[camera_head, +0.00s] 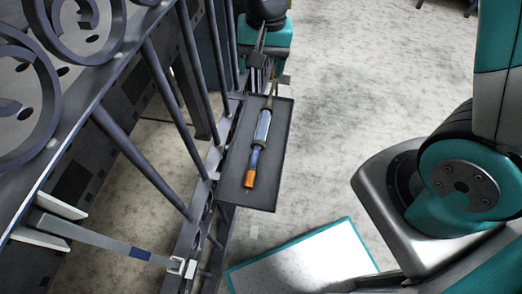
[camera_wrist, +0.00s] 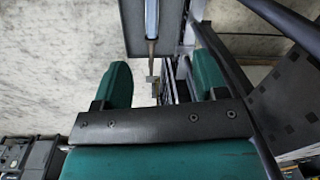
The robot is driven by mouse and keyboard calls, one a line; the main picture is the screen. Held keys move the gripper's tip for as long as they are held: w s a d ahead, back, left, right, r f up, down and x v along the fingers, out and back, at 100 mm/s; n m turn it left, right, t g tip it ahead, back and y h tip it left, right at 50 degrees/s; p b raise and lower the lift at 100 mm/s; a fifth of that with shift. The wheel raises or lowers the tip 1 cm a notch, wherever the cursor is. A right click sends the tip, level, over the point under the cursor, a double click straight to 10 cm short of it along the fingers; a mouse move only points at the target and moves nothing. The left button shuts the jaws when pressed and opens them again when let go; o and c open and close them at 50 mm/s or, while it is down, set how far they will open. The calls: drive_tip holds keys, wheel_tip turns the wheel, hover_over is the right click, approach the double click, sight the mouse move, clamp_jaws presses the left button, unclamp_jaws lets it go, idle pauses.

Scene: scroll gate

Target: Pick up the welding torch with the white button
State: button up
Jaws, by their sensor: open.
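A torch-like tool (camera_head: 261,128) lies lengthwise on a dark grey tray (camera_head: 236,158) in the head view. It has a silver and blue body, an orange near end and a thin tip at the far end. I cannot make out a white button on it. In the wrist view its blue-grey body (camera_wrist: 151,18) and thin tip show on the tray (camera_wrist: 132,20), ahead of my gripper. My gripper (camera_wrist: 161,82) is open, with two teal fingers wide apart and nothing held between them. The tool's orange end is out of the wrist view.
A dark metal gate (camera_head: 150,70) with bars and scrolls stands left of the tray. A grey bar with a blue band (camera_head: 110,243) and pale prongs is at the lower left. A white-topped panel (camera_head: 300,262) lies below right. Floor (camera_head: 345,110) right of the tray is clear.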

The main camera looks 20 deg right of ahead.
drive_tip(key=w+d+f+m+h+b, duration=0.1)
drive_tip(key=w+f+m+b, duration=0.2)
drive_tip(key=f, duration=0.7)
drive_tip(key=b, duration=0.2)
hover_over(261, 129)
wheel_tip(261, 129, down, 11)
drive_tip(key=shift+s+d+f, duration=0.1)
drive_tip(key=shift+f, duration=0.1)
drive_tip(key=shift+f+b, duration=1.05)
drive_tip(key=shift+f, duration=2.1)
drive_tip(key=c, duration=1.1)
drive_tip(key=shift+r, duration=0.1)
wheel_tip(261, 129, up, 20)
drive_tip(key=p, duration=0.4)
drive_tip(key=shift+p, duration=0.4)
